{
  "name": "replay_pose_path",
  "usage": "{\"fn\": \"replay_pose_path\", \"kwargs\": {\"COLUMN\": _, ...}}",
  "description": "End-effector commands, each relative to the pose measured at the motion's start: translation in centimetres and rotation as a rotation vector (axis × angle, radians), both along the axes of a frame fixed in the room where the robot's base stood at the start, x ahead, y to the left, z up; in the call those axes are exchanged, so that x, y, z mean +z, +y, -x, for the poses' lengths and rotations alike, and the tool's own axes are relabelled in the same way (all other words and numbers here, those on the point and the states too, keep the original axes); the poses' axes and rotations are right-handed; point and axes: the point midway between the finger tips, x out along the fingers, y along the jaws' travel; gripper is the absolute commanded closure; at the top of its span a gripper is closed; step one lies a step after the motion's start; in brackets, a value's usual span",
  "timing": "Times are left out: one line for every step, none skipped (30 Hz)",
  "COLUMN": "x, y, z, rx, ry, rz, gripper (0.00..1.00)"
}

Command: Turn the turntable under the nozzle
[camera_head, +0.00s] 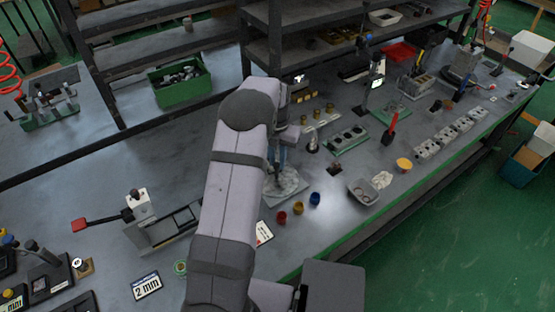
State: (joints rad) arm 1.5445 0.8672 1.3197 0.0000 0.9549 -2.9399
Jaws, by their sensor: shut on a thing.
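The turntable (291,186) is a round grey disc on a pale base on the bench, just right of my forearm. My gripper (276,172) points down over its left part, and its jaws are small and partly hidden by my arm. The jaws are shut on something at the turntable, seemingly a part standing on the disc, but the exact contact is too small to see. A blue part shows beside the jaws. I cannot make out the nozzle clearly; my arm covers part of that spot.
Red (282,217), yellow (299,209) and blue cups (315,198) stand close in front of the turntable. A row of grey valve blocks (445,137) lines the right edge.

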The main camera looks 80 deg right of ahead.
Motion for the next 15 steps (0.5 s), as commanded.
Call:
{"fn": "replay_pose_path", "kwargs": {"x": 0.13, "y": -0.06, "z": -0.05, "rx": 0.012, "ry": -0.001, "rz": 0.001, "gripper": 1.0}}
{"fn": "replay_pose_path", "kwargs": {"x": 0.13, "y": -0.06, "z": -0.05, "rx": 0.019, "ry": -0.001, "rz": 0.002, "gripper": 1.0}}
{"fn": "replay_pose_path", "kwargs": {"x": 0.13, "y": -0.06, "z": -0.05, "rx": 0.028, "ry": -0.001, "rz": 0.002, "gripper": 1.0}}
{"fn": "replay_pose_path", "kwargs": {"x": 0.13, "y": -0.06, "z": -0.05, "rx": 0.033, "ry": -0.001, "rz": 0.002, "gripper": 1.0}}
{"fn": "replay_pose_path", "kwargs": {"x": 0.13, "y": -0.06, "z": -0.06, "rx": 0.037, "ry": -0.001, "rz": 0.002, "gripper": 1.0}}
{"fn": "replay_pose_path", "kwargs": {"x": 0.13, "y": -0.06, "z": -0.06, "rx": 0.042, "ry": -0.001, "rz": 0.002, "gripper": 1.0}}
{"fn": "replay_pose_path", "kwargs": {"x": 0.13, "y": -0.06, "z": -0.06, "rx": 0.046, "ry": -0.001, "rz": 0.002, "gripper": 1.0}}
{"fn": "replay_pose_path", "kwargs": {"x": 0.13, "y": -0.06, "z": -0.06, "rx": 0.049, "ry": -0.001, "rz": 0.002, "gripper": 1.0}}
{"fn": "replay_pose_path", "kwargs": {"x": 0.13, "y": -0.06, "z": -0.06, "rx": 0.053, "ry": -0.001, "rz": 0.002, "gripper": 1.0}}
{"fn": "replay_pose_path", "kwargs": {"x": 0.13, "y": -0.06, "z": -0.06, "rx": 0.055, "ry": -0.001, "rz": 0.002, "gripper": 1.0}}
{"fn": "replay_pose_path", "kwargs": {"x": 0.14, "y": -0.06, "z": -0.06, "rx": 0.056, "ry": -0.001, "rz": 0.002, "gripper": 1.0}}
{"fn": "replay_pose_path", "kwargs": {"x": 0.14, "y": -0.06, "z": -0.06, "rx": 0.058, "ry": -0.001, "rz": 0.002, "gripper": 1.0}}
{"fn": "replay_pose_path", "kwargs": {"x": 0.14, "y": -0.06, "z": -0.06, "rx": 0.058, "ry": -0.001, "rz": 0.002, "gripper": 1.0}}
{"fn": "replay_pose_path", "kwargs": {"x": 0.14, "y": -0.06, "z": -0.06, "rx": 0.059, "ry": -0.001, "rz": 0.002, "gripper": 1.0}}
{"fn": "replay_pose_path", "kwargs": {"x": 0.14, "y": -0.06, "z": -0.06, "rx": 0.059, "ry": -0.001, "rz": 0.002, "gripper": 1.0}}
